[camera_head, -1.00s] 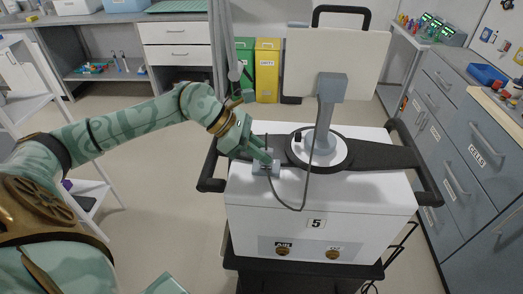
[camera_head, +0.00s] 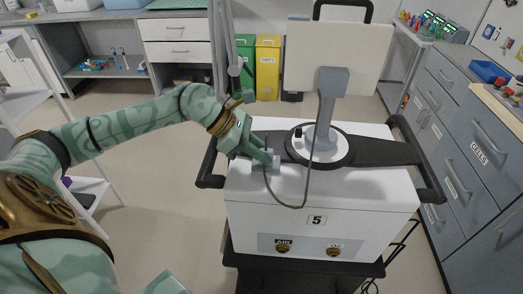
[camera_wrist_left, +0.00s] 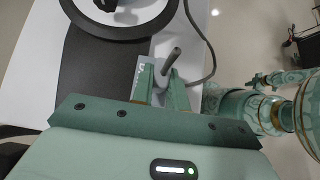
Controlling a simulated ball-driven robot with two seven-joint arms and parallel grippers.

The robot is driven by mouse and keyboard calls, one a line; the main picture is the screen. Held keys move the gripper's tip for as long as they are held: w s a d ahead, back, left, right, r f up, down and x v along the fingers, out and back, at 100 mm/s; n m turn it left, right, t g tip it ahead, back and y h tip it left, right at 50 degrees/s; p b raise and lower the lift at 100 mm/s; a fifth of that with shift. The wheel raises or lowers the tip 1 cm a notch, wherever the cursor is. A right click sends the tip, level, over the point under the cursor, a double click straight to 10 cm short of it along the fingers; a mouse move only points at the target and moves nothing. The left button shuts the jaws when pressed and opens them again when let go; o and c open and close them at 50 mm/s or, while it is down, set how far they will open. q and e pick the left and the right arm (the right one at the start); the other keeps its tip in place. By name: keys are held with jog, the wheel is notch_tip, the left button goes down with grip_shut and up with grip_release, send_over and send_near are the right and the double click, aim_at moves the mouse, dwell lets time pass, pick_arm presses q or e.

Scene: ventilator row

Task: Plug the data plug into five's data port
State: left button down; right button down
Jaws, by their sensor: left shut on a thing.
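Ventilator five (camera_head: 317,220) is a white box with a "5" label on its front. A small grey block (camera_head: 260,167) with the look of a port sits on its top, near the left edge. My left gripper (camera_head: 266,160) comes down at this block, fingers shut on the data plug. In the left wrist view the plug (camera_wrist_left: 172,62) shows as a grey stub between the fingertips (camera_wrist_left: 165,85), over a light labelled plate (camera_wrist_left: 141,78). A dark cable (camera_head: 298,207) loops from there to the grey post (camera_head: 326,115). Whether the plug is seated is hidden by the fingers. My right gripper is out of view.
The post stands on a round base (camera_head: 321,148) on a dark band, with a pale panel (camera_head: 338,60) behind. Black handles (camera_head: 209,180) flank the ventilator. Drawers (camera_head: 460,150) stand at right, a green and a yellow bin (camera_head: 267,70) at the back.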

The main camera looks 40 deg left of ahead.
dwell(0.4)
pick_arm(q)
jog(key=c, duration=1.3)
grip_release()
jog(key=p+v, duration=1.1)
jog(key=v, duration=0.5)
jog(key=shift+a+p, duration=0.15)
jog(key=shift+p, duration=0.15)
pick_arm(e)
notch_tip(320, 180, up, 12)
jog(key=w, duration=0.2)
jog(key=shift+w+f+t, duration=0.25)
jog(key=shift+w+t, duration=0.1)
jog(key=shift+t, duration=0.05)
